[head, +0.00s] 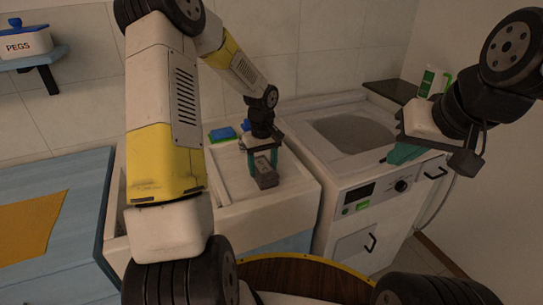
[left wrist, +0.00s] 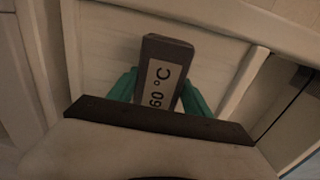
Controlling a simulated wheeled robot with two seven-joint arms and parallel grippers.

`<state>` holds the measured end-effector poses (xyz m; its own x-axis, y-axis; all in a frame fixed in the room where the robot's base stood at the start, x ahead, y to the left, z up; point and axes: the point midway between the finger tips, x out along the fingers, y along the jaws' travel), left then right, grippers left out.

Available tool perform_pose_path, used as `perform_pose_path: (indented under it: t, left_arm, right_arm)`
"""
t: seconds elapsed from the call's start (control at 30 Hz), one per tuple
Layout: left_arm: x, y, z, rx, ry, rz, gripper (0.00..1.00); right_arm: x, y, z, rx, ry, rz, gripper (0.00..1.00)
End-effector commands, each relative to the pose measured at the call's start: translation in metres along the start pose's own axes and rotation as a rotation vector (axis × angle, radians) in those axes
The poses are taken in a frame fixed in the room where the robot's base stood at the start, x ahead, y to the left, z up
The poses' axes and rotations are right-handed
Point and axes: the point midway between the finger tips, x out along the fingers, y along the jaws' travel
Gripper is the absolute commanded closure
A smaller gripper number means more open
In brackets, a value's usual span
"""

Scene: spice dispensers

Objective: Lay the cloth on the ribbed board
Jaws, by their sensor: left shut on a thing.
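My left gripper (head: 263,165) is shut on a small dark grey block (head: 266,176) and holds it over the white sink unit. In the left wrist view the block (left wrist: 166,52) sits between the teal fingers, and its pale label reads "60 °C". A flat mustard-orange cloth (head: 28,228) lies on the blue cabinet at the far left, cut off by the picture edge. No gripper touches it. My right gripper (head: 403,152) is at the right, in front of the washing machine; its finger gap is not clear. I cannot make out a ribbed board in either view.
The white washing machine (head: 357,187) stands right of the sink unit (head: 290,190). A green sponge (head: 221,134) and a blue item lie at the sink's back. A white-green bottle (head: 427,82) stands behind the machine. A "PEGS" tin (head: 25,42) sits on the wall shelf.

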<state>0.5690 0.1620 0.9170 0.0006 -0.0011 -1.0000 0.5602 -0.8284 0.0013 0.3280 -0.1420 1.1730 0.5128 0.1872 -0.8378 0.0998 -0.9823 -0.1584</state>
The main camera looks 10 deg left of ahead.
Motion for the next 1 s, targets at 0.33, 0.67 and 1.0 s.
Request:
perform_pose_path:
  t: [0.33, 0.67, 1.0]
  left_arm:
    - [0.003, 0.0, 0.0, 0.0, -0.001, 0.0, 0.21]
    - [-0.005, 0.0, 0.0, -0.001, 0.002, 0.0, 0.21]
    - [-0.072, 0.001, -0.001, -0.001, 0.004, 0.002, 0.21]
  right_arm:
    - [0.0, 0.0, 0.0, 0.0, 0.0, 0.0, 1.0]
    - [0.0, 0.0, 0.0, 0.0, 0.0, 0.0, 1.0]
    - [0.0, 0.0, 0.0, 0.0, 0.0, 0.0, 1.0]
